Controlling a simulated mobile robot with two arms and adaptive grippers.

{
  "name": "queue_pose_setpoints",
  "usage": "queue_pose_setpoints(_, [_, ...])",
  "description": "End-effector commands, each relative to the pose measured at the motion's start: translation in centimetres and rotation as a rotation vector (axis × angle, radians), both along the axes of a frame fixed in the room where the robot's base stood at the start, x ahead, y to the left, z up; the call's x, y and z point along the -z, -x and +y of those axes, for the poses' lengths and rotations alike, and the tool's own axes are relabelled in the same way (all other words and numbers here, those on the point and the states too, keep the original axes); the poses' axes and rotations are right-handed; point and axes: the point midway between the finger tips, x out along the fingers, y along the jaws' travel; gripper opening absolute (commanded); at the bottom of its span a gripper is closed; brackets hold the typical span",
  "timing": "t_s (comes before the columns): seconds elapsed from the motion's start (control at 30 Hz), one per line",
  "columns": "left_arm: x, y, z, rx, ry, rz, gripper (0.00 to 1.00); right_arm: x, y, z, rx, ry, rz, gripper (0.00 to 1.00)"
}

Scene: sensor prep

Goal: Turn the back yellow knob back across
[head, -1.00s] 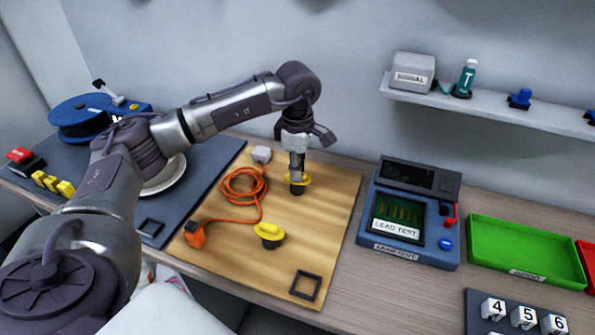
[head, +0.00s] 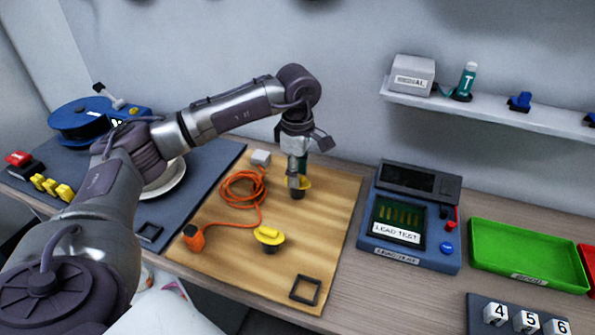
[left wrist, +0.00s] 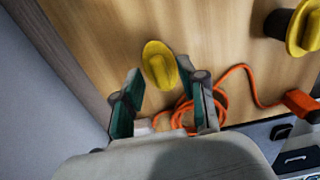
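The back yellow knob (head: 304,184) stands on a dark base on the wooden board (head: 325,225). My left gripper (head: 298,175) points down over it and partly hides it. In the left wrist view, the back knob (left wrist: 160,65) lies between and just beyond the two green-padded fingers of the left gripper (left wrist: 166,82). The fingers are apart, with a gap on both sides of the knob. The front yellow knob (head: 268,235) sits nearer on the same board, clear of the gripper; it also shows in the left wrist view (left wrist: 303,30). My right gripper is out of view.
An orange cable (head: 240,188) lies coiled left of the back knob. A small grey block (head: 261,157) sits behind it. A blue tester (head: 408,212) stands right of the board, then a green tray (head: 528,255). A shelf (head: 490,108) is on the wall.

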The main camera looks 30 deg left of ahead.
Motion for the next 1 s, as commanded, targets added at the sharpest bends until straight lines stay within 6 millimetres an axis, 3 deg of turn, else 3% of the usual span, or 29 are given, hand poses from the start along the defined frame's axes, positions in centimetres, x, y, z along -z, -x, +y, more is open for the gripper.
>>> queue_pose_setpoints(0.23, [0.0, 0.0, 0.0, -0.001, -0.001, 0.001, 0.42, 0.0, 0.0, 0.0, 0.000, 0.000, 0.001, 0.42])
queue_pose_setpoints(0.37, [-1.2, 0.0, 0.0, -0.001, 0.000, -0.001, 0.42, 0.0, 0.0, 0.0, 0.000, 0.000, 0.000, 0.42])
queue_pose_setpoints(0.8, [-9.8, 0.0, 0.0, 0.000, 0.000, -0.002, 0.42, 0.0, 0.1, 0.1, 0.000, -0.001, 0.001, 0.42])
queue_pose_setpoints(1.0, [-11.7, 0.0, 0.0, 0.000, 0.000, 0.001, 0.42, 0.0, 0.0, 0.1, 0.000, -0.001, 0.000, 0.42])
